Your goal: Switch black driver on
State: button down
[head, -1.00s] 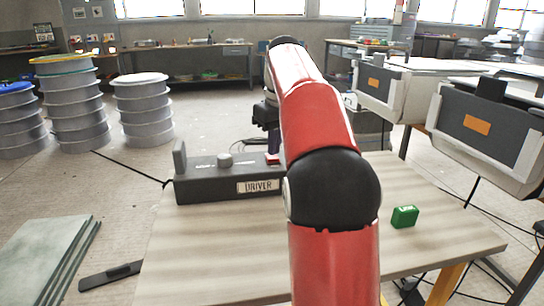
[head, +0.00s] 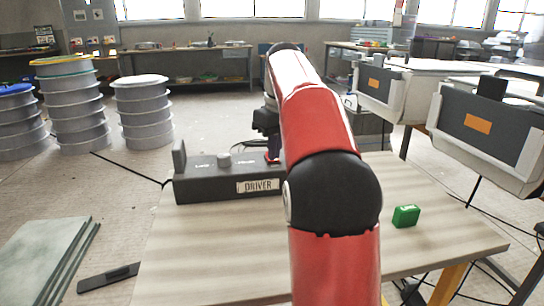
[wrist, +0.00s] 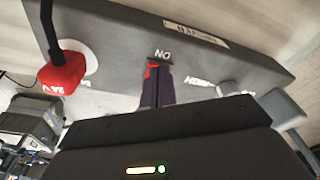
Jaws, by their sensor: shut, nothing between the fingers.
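The black driver (head: 215,188) is a long dark box with a "DRIVER" label, on the table left of my arm. Its top has a grey knob (head: 224,160), also in the wrist view (wrist: 232,88). The wrist view shows the driver (wrist: 120,40) upside down, with an "ON" mark and a red switch part (wrist: 151,72) beside it. My gripper (wrist: 157,92) is shut and empty, its dark fingertips right at that red part. They partly cover it, so I cannot tell touch or switch position. A red "24 V" plug (wrist: 62,73) with a black cable stands on the driver's top.
A green block (head: 405,216) lies on the table (head: 220,250), right of my arm. An upright plate (head: 179,158) rises at the driver's left end. A black cable runs off left of the driver. The table's front left is clear.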

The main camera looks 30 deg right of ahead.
jog(key=shift+r, duration=0.1)
notch_tip(320, 180, up, 5)
jog(key=p, duration=0.6)
jog(key=shift+r+p, duration=0.35)
jog(key=shift+r, duration=0.55)
